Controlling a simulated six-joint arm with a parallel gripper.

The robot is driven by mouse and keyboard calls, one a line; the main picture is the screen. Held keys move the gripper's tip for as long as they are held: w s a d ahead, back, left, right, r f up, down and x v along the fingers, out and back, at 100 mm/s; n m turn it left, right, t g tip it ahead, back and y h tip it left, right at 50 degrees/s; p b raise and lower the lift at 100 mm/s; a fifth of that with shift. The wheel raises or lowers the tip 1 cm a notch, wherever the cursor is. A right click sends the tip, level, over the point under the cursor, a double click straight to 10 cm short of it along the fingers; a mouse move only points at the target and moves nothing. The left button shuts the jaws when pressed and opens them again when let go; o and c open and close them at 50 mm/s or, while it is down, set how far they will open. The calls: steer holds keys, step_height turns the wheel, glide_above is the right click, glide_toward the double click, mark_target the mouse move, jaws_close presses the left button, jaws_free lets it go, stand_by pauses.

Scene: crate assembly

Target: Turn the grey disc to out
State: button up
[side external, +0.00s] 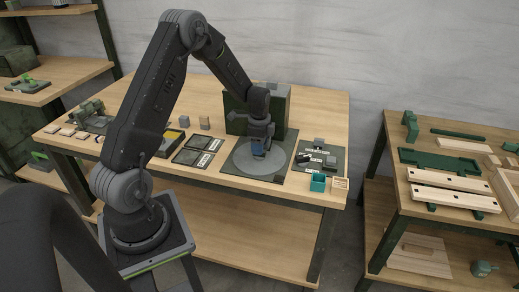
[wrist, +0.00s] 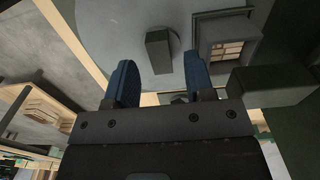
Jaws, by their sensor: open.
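The grey disc (side external: 246,162) lies flat on a dark plate on the table in the side view. In the wrist view the grey disc (wrist: 115,25) fills the upper middle, with a dark rectangular handle block (wrist: 159,50) standing on it. My gripper (side external: 259,150) is over the disc, pointing down. In the wrist view its two blue fingers (wrist: 157,80) are apart, one on each side of the block's line, with gaps showing between them and the block. In the side view the fingers hide the block.
A dark green box (side external: 238,118) stands right behind the disc. Dark trays (side external: 190,157) lie to its left. A teal cup (side external: 318,183) and a small wooden box (side external: 340,184) stand at the front right. A second bench (side external: 400,205) with wooden and green parts is further right.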

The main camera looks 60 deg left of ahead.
steer(key=shift+f, duration=1.1)
jaws_close()
